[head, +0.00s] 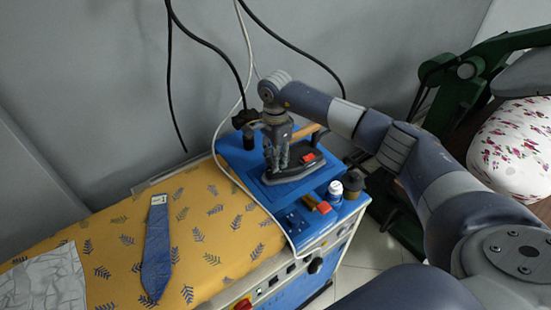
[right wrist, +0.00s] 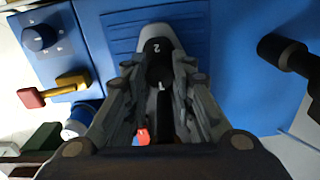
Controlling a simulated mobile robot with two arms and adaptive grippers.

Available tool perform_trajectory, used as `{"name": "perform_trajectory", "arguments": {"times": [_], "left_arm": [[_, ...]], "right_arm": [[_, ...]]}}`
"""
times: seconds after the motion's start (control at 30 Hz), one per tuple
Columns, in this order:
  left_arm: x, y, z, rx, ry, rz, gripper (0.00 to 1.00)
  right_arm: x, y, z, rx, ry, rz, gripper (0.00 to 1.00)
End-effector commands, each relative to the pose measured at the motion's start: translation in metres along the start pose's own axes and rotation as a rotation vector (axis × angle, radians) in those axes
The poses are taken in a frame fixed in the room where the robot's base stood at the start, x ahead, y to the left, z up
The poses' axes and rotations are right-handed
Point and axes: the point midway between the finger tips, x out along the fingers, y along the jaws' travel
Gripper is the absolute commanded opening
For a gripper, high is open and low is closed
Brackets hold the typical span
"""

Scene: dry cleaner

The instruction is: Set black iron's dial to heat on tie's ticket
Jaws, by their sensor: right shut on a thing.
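The black iron (head: 293,171) rests on the blue end of the pressing table, with a grey sole and a red part. My right gripper (head: 277,160) points down onto it. In the right wrist view, my right gripper (right wrist: 160,80) is shut on the iron's black dial (right wrist: 158,62), which shows a "2". The fingers hide the dial's sides. The blue tie (head: 157,250) lies flat on the yellow patterned cover, with a pale ticket (head: 158,199) at its narrow end. The ticket's print is too small to read. My left gripper is not in view.
A white-and-blue bottle (head: 335,192), a dark jar (head: 353,184) and a red-and-yellow tool (right wrist: 50,90) stand near the iron. Cables hang behind. A grey cloth (head: 45,283) lies left of the tie. A green press stands right.

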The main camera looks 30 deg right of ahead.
Motion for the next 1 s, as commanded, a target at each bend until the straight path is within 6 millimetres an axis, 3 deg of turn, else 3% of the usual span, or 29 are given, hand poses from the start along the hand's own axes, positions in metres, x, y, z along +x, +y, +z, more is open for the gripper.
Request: {"name": "perform_trajectory", "arguments": {"times": [0.4, 0.43, 0.53, 0.87, 1.0], "left_arm": [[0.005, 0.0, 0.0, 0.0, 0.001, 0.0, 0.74], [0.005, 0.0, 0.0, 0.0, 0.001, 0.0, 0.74], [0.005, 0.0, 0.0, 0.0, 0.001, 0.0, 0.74], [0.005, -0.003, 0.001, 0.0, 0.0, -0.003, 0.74], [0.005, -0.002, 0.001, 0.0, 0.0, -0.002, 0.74]], "right_arm": [[-0.001, 0.0, 0.0, 0.064, 0.0, -0.001, 0.0], [-0.001, 0.0, 0.0, 0.064, 0.0, -0.001, 0.26], [-0.001, 0.0, 0.0, 0.064, 0.0, -0.001, 0.45], [-0.002, 0.0, 0.0, 0.064, 0.0, -0.001, 0.45], [-0.014, -0.001, -0.001, 0.064, 0.0, -0.004, 0.45]]}}
